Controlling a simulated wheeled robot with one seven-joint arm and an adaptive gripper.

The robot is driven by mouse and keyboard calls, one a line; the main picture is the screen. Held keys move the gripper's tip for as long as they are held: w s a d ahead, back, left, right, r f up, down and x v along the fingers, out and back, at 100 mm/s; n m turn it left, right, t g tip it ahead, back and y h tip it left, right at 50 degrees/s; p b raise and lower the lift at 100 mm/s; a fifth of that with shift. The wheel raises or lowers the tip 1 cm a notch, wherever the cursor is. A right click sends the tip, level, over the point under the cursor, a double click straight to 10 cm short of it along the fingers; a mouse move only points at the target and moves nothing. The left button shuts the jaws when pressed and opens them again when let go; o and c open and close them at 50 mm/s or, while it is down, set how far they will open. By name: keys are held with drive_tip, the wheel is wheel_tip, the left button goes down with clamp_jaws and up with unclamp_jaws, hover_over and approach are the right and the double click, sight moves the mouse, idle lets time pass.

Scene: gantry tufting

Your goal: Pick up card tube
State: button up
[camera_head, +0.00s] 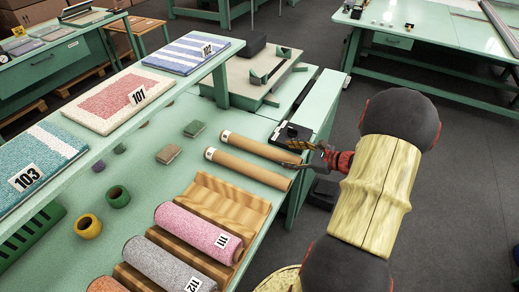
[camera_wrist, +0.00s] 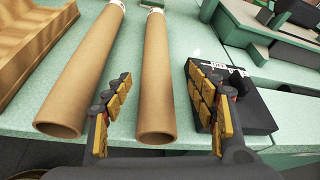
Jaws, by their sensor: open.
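Two brown card tubes lie side by side on the green table (camera_head: 165,190). The far tube (camera_head: 258,149) is beside a black box (camera_head: 285,136), and the near tube (camera_head: 245,170) is beside the wooden rack. My gripper (camera_head: 290,150) is open and empty at the right ends of the tubes. In the wrist view, the far tube (camera_wrist: 157,75) shows between the open fingers of my gripper (camera_wrist: 162,92), and the near tube (camera_wrist: 85,65) is left of the left finger. I cannot tell whether a finger touches a tube.
The wooden rack (camera_head: 235,192) holds rolls, including a pink roll (camera_head: 200,222) and a grey roll (camera_head: 160,265). The black box (camera_wrist: 250,110) is close to the right finger. A raised shelf with numbered samples (camera_head: 120,100) runs behind. Small blocks and yarn rings lie on the table.

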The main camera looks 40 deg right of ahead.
sight(274, 154)
drive_tip(key=x, duration=0.2)
drive_tip(key=b+x, duration=0.1)
drive_tip(key=x, duration=0.1)
drive_tip(key=b+x, duration=0.1)
drive_tip(key=x, duration=0.1)
drive_tip(key=shift+a+f, duration=0.2)
drive_tip(key=shift+a, duration=0.15)
drive_tip(key=shift+w+f+b, duration=0.1)
drive_tip(key=shift+w+b, duration=0.2)
drive_tip(key=shift+w, duration=0.2)
drive_tip(key=shift+c, duration=0.4)
drive_tip(key=shift+a, duration=0.1)
drive_tip(key=c, duration=1.1)
drive_tip(key=shift+c, duration=0.7)
